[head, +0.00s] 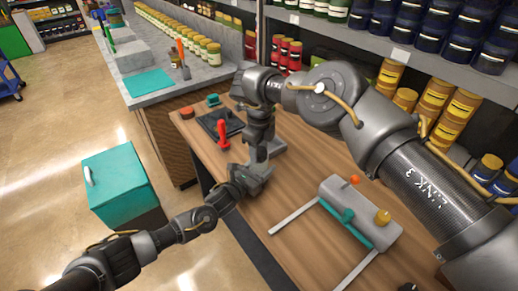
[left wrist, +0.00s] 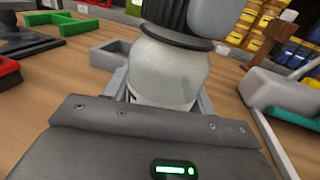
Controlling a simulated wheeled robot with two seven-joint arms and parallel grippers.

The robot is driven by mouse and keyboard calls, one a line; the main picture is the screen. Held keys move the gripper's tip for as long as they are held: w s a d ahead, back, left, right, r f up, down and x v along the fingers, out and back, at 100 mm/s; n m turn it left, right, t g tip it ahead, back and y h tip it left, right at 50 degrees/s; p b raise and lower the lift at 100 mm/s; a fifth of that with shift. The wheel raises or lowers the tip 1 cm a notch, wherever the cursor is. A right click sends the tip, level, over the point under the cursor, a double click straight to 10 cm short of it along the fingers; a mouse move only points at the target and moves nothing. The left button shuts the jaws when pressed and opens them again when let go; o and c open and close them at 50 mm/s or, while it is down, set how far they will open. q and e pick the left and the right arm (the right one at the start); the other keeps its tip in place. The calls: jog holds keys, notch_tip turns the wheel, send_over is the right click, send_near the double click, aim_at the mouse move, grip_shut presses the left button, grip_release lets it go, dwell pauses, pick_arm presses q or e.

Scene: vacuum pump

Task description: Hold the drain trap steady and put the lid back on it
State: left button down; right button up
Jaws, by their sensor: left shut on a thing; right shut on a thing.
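The drain trap, a pale translucent bowl (left wrist: 167,72), stands between the fingers of my left gripper (head: 253,178) in the left wrist view. My left gripper is shut on it low on the bench. A dark disc-shaped lid (left wrist: 182,36) with a black ribbed top is over the bowl's mouth, at or very near its rim. I cannot tell whether it is fully seated. My right gripper (head: 260,150) points down from above, directly over the left one, and is shut on the lid. In the head view my grippers hide the trap and lid.
A grey pump block (head: 332,190) with teal parts and orange and yellow knobs lies at the right on the wooden bench (head: 290,205). A red-handled tool (head: 222,135) stands by a black tray (head: 208,124) at the back left. The bench front between the grippers and pump is mostly clear.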

pick_arm(q)
jog(key=shift+f, duration=0.25)
pick_arm(e)
jog(key=m, duration=0.6)
jog(key=shift+s+a+f, duration=0.1)
jog(key=shift+s+a, duration=0.05)
jog(key=m, duration=0.5)
pick_arm(q)
jog(key=shift+a, duration=0.1)
pick_arm(e)
jog(key=m, duration=1)
jog(key=shift+m, duration=0.4)
jog(key=m, duration=0.4)
jog(key=shift+f+m, duration=0.1)
jog(key=shift+m, duration=0.3)
jog(key=m, duration=0.4)
jog(key=o, duration=1.1)
jog(key=shift+o, duration=0.2)
